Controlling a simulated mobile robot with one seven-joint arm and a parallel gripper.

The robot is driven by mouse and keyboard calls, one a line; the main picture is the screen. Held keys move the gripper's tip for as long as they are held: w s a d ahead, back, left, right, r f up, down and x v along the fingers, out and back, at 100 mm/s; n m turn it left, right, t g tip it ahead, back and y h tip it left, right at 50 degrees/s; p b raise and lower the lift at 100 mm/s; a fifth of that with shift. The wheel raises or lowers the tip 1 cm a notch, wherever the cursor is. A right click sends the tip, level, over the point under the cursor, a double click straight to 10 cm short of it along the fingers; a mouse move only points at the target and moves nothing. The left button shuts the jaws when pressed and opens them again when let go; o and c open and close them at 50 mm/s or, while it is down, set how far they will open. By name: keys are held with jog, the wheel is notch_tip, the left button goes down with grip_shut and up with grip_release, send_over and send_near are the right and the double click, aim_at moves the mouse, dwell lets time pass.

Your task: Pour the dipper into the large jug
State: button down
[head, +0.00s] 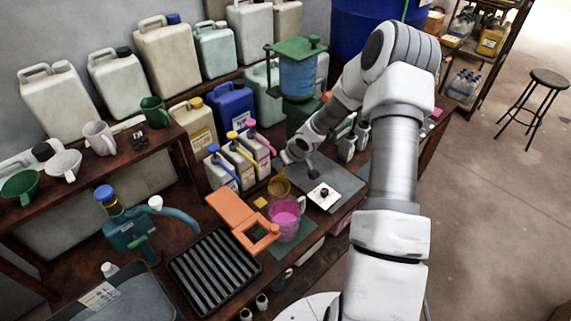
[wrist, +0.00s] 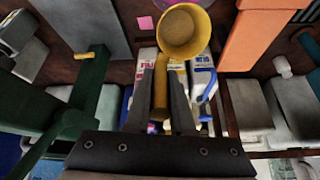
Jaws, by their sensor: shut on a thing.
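The yellow dipper (head: 279,187) is held above the bench, just behind a clear jug (head: 287,217) with pink contents. My gripper (head: 286,160) is shut on the dipper's handle. In the wrist view the handle runs between the two fingers of my gripper (wrist: 163,88), and the dipper's round cup (wrist: 184,30) lies beyond the fingertips. I cannot tell whether the cup holds liquid. The jug stands upright on a dark green mat, and the dipper appears apart from it.
An orange tool (head: 238,220) lies left of the jug, by a black ribbed tray (head: 214,268). Several small jerrycans with coloured tops (head: 238,162) stand behind the dipper. A white plate with a dark knob (head: 323,197) lies on a grey mat to the right.

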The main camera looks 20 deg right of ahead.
jog(key=shift+w+f+g+b, duration=0.3)
jog(key=shift+w+g+b, duration=0.2)
jog(key=shift+b, duration=0.15)
jog(key=shift+w+r, duration=0.15)
jog(key=shift+w, duration=0.05)
jog(key=shift+w+g+p, duration=0.15)
jog(key=shift+g+p, duration=0.25)
jog(key=shift+g, duration=0.1)
jog(key=shift+w+a+f+g+h, duration=0.15)
jog(key=shift+w+g, duration=0.15)
jog(key=shift+g, duration=0.35)
jog(key=shift+w+f+g+h, duration=0.1)
jog(key=shift+w+f+g, duration=0.1)
jog(key=shift+w+g, duration=0.3)
jog(key=shift+w+a+f+g+h, duration=0.1)
jog(key=shift+w+f+g+h, duration=0.05)
jog(key=shift+g, duration=0.6)
